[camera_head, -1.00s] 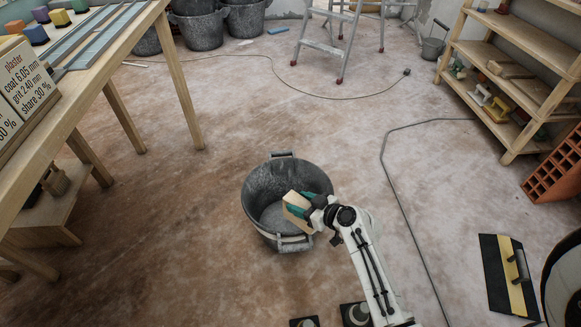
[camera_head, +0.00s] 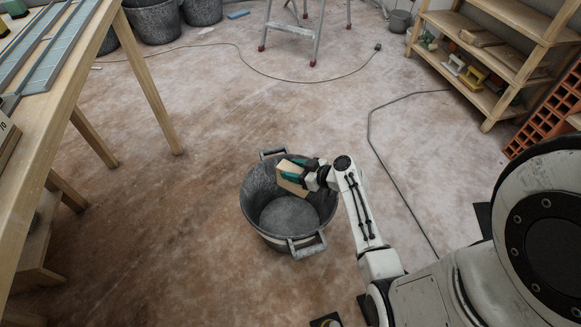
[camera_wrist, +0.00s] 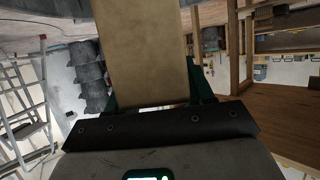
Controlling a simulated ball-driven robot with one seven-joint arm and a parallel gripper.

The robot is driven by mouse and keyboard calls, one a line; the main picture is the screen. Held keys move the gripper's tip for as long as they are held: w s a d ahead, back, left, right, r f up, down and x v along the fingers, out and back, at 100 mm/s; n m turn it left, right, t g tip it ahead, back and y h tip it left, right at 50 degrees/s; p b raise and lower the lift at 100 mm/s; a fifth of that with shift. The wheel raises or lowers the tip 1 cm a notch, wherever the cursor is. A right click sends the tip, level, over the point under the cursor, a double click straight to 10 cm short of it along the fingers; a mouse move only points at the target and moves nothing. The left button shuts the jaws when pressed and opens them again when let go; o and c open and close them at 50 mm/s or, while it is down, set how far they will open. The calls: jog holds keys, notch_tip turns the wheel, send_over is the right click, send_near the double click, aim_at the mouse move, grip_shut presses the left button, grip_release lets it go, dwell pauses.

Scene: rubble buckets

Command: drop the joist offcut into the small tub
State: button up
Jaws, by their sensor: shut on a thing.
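The joist offcut (camera_head: 292,178) is a pale wooden block. My gripper (camera_head: 305,176) is shut on it, with green fingers on its sides. In the wrist view the offcut (camera_wrist: 142,50) stands out from between the fingers. The small tub (camera_head: 256,226) is a dark grey, dusty bucket with two handles, upright on the floor. In the head view the offcut and gripper overlap the tub's upper right rim and opening. The exact height of the offcut over the rim is hard to tell. The visible tub bottom looks empty.
A wooden table (camera_head: 110,22) stands at left. A stepladder (camera_head: 288,38) and larger dark buckets (camera_head: 155,22) are at the back. A wooden shelf (camera_head: 497,62) and orange bricks (camera_head: 545,120) are at right. A cable (camera_head: 372,125) crosses the floor. Floor around the tub is clear.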

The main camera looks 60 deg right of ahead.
jog(key=shift+w+f+b, duration=0.1)
jog(key=shift+f+b, duration=1.65)
jog(key=shift+f, duration=0.8)
jog(key=o, duration=1.3)
jog(key=shift+c, duration=0.2)
jog(key=p+v, duration=0.3)
jog(key=v, duration=0.8)
